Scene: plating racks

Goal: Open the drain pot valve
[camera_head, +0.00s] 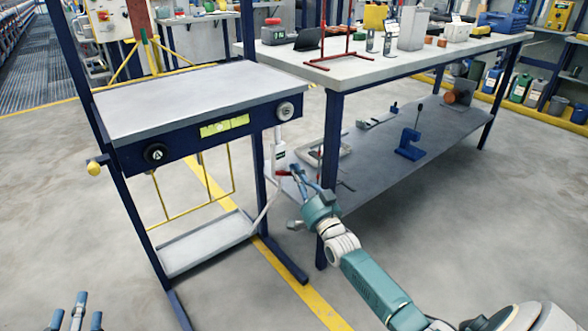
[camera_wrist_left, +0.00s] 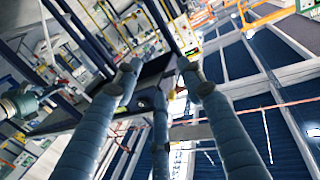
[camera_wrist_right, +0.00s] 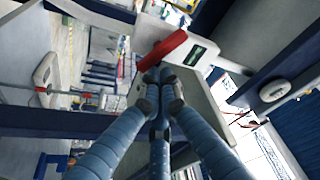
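The valve is a white box (camera_head: 277,156) with a dark display. It hangs at the right front corner of the grey-topped blue bench. Its red handle (camera_head: 284,173) sticks out low on it, and in the right wrist view the red handle (camera_wrist_right: 163,52) lies just past my fingertips. My right gripper (camera_head: 298,177) is at the handle with its fingers drawn together (camera_wrist_right: 161,82). Whether they touch the handle is unclear. My left gripper (camera_head: 78,308) is open and empty at the bottom left, fingers spread (camera_wrist_left: 160,82), far from the valve.
The grey-topped bench (camera_head: 200,98) has black and white knobs on its front and a low grey shelf. A larger table (camera_head: 385,62) at right carries equipment. Its lower shelf (camera_head: 375,175) holds a blue clamp (camera_head: 410,146). The floor in front of the bench is clear.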

